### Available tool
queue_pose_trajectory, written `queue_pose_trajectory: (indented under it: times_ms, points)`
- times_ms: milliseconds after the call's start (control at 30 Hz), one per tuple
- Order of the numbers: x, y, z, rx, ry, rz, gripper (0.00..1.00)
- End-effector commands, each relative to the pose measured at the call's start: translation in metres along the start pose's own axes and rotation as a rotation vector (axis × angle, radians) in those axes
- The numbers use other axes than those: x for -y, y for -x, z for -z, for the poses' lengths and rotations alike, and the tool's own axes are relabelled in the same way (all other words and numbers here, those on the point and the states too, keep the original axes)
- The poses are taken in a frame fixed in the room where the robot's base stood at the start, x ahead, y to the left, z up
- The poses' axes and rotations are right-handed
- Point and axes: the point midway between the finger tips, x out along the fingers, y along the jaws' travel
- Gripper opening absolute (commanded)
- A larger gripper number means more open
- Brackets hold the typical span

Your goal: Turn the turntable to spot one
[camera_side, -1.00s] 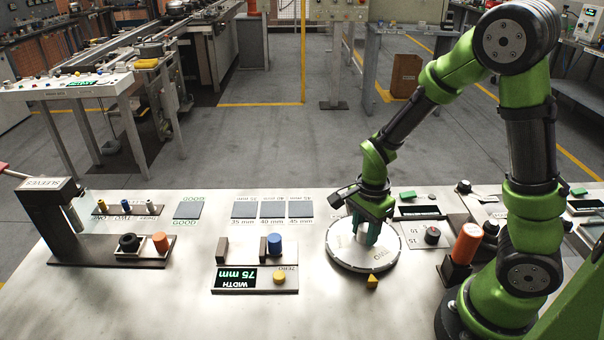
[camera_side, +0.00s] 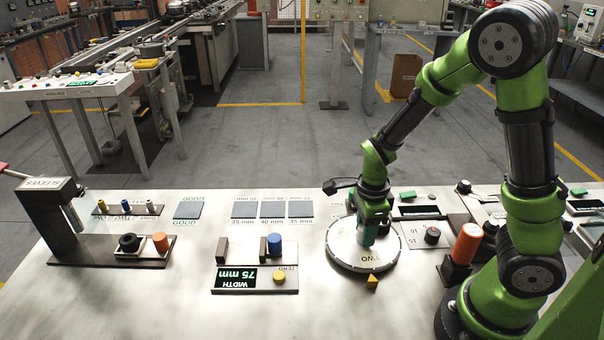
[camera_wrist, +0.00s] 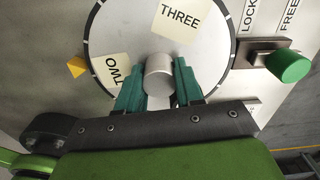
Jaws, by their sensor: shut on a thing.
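The turntable is a white disc with dark edge marks (camera_side: 345,255), flat on the bench in the side view; it fills the top of the wrist view (camera_wrist: 110,30). A silver round knob (camera_wrist: 158,75) stands at its middle. My gripper (camera_side: 368,240) points down over the disc, its teal fingers (camera_wrist: 157,88) shut on the knob from both sides. The THREE label (camera_wrist: 181,15) is farther round.
A green-ended lever (camera_wrist: 288,66) lies beside the turntable, its green end under the word FREE, away from LOCK. An orange cylinder (camera_side: 466,243) stands right of the disc. A width gauge (camera_side: 236,279) reading 75 mm and grey pads (camera_side: 272,209) are to the left.

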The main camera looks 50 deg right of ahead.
Motion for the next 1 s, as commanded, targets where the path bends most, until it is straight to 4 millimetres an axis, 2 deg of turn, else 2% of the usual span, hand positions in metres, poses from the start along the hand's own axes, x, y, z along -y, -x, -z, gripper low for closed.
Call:
queue_pose_trajectory:
  times_ms: [1000]
  points:
    - [-0.001,0.0006,0.0027,-0.003,-0.516,-0.001,0.0]
